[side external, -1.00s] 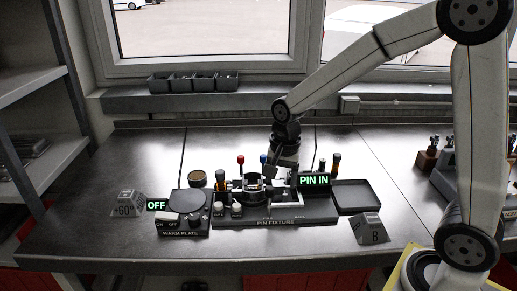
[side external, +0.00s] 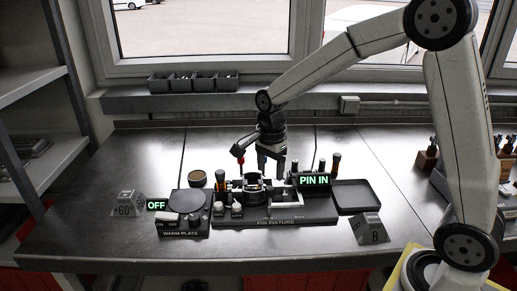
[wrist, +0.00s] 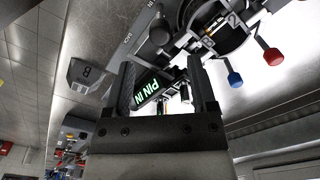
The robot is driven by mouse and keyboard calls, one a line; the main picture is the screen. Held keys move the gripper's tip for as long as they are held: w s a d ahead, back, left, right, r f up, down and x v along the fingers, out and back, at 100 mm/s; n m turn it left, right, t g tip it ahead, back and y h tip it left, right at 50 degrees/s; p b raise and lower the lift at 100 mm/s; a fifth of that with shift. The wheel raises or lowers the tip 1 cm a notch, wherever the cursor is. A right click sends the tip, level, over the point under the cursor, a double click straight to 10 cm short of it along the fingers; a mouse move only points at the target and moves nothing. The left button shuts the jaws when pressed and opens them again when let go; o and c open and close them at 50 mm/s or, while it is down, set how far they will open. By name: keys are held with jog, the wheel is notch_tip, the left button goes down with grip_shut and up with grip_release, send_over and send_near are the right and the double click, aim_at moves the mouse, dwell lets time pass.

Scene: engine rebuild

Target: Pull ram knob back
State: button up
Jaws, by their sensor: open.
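The pin fixture (side external: 275,221) lies on the bench with a dark ring-shaped holder (side external: 254,187) in its middle. A red knob (side external: 240,161) on a stem stands behind it; the red knob (wrist: 272,57) and a blue knob (wrist: 235,79) both show in the wrist view. I cannot tell for sure which part is the ram knob. My gripper (side external: 271,174) points down over the back of the fixture, just right of the ring, and hides the blue knob there. In the wrist view my gripper (wrist: 162,75) is open, with no object held between its fingers.
A green-lit PIN IN sign (side external: 314,181) stands close to the right of my gripper. A black tray (side external: 356,196) lies right, the warm plate (side external: 184,229) left.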

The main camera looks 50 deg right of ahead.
aim_at(270, 187)
jog(key=shift+f, duration=3.15)
jog(key=shift+c, duration=0.2)
grip_shut()
